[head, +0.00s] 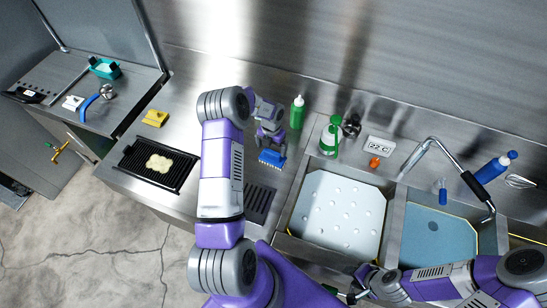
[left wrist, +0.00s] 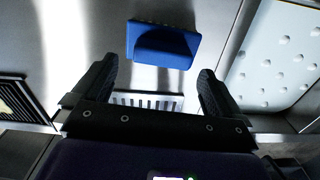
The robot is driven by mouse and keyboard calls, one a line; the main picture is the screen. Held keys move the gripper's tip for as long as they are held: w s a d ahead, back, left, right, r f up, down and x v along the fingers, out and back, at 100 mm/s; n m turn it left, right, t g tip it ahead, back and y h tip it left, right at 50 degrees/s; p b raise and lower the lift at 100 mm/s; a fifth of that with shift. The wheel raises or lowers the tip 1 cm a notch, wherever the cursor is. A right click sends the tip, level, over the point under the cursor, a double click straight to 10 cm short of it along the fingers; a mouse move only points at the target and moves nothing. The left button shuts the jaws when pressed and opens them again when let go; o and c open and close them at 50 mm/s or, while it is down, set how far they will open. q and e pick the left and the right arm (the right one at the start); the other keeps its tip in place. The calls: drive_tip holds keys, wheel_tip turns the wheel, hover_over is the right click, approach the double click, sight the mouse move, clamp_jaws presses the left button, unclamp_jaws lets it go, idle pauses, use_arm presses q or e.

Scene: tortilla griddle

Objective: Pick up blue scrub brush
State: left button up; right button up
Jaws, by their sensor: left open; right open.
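The blue scrub brush (head: 271,158) lies on the steel counter, just left of the sink basins. In the left wrist view the brush (left wrist: 162,45) sits ahead of and between the two fingers, apart from them. My left gripper (head: 270,140) is open and empty, above and just behind the brush in the head view; its fingers also show in the left wrist view (left wrist: 157,90). My right gripper (head: 358,290) is low at the bottom of the head view, by the front edge of the sink, partly hidden by its arm.
A black griddle (head: 187,181) with a tortilla (head: 172,164) is on the left. A slotted drain (head: 259,203) lies in front of the brush. Green bottles (head: 297,112) (head: 330,136) stand behind. A white perforated board (head: 340,218) covers the left basin; a faucet (head: 458,170) is right.

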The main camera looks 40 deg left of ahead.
sight(272, 152)
use_arm(q)
drive_tip(key=shift+f, duration=0.4)
drive_tip(key=f+b, duration=0.1)
drive_tip(key=f, duration=0.1)
drive_tip(key=f+b, duration=0.2)
drive_tip(key=shift+w+d+f, duration=0.1)
drive_tip(key=shift+w+f, duration=0.1)
drive_tip(key=shift+f, duration=0.1)
drive_tip(key=shift+r, duration=0.1)
drive_tip(key=shift+c, duration=0.5)
drive_tip(key=c, duration=0.9)
